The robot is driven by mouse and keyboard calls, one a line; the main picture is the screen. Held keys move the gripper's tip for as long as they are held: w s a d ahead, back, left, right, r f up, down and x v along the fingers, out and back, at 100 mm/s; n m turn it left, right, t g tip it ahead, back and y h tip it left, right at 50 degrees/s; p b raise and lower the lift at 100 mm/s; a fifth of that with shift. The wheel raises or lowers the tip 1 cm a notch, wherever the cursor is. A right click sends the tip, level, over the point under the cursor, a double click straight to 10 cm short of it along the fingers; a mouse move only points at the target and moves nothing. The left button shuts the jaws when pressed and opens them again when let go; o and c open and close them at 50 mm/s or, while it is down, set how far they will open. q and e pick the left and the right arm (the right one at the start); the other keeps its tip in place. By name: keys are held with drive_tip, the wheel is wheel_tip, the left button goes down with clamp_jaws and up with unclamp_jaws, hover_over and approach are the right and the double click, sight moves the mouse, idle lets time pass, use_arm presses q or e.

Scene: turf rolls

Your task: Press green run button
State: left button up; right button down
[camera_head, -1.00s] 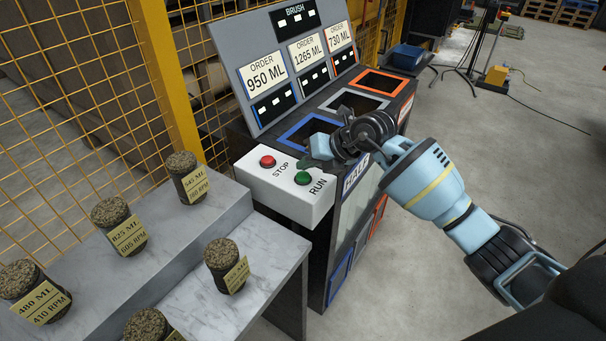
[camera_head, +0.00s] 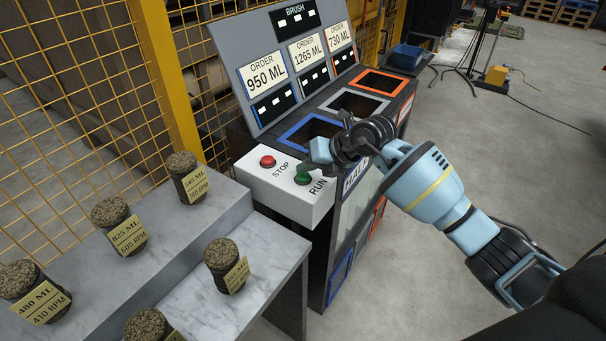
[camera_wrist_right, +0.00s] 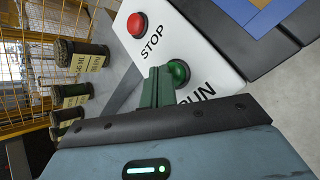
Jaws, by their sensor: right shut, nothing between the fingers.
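The green run button (camera_head: 302,179) sits on a white box marked STOP and RUN (camera_head: 290,202), with the red stop button (camera_head: 267,161) to its left. My right gripper (camera_head: 304,169) is shut and empty, its dark green fingertips at the upper edge of the green button. In the right wrist view the fingertips (camera_wrist_right: 158,88) overlap the left side of the green button (camera_wrist_right: 177,73); the red button (camera_wrist_right: 137,24) is clear of them. I cannot tell whether the fingers touch the button or whether it is pressed down. My left gripper is not in view.
Behind the box stands a machine with framed openings, a blue one (camera_head: 287,141) nearest, and a sloped order panel (camera_head: 275,62). A stepped grey bench (camera_head: 190,290) with several labelled turf rolls is at lower left. Yellow fencing (camera_head: 80,90) lies behind. Open floor is at right.

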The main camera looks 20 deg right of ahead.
sight(307, 176)
drive_tip(key=shift+f, duration=0.45)
idle(0.6)
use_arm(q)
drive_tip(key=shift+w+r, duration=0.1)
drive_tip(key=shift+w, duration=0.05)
use_arm(e)
drive_tip(key=shift+r, duration=0.15)
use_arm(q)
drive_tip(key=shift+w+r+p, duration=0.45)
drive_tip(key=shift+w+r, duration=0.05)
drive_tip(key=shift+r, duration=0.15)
use_arm(e)
drive_tip(key=shift+r, duration=0.7)
drive_tip(key=shift+r, duration=0.15)
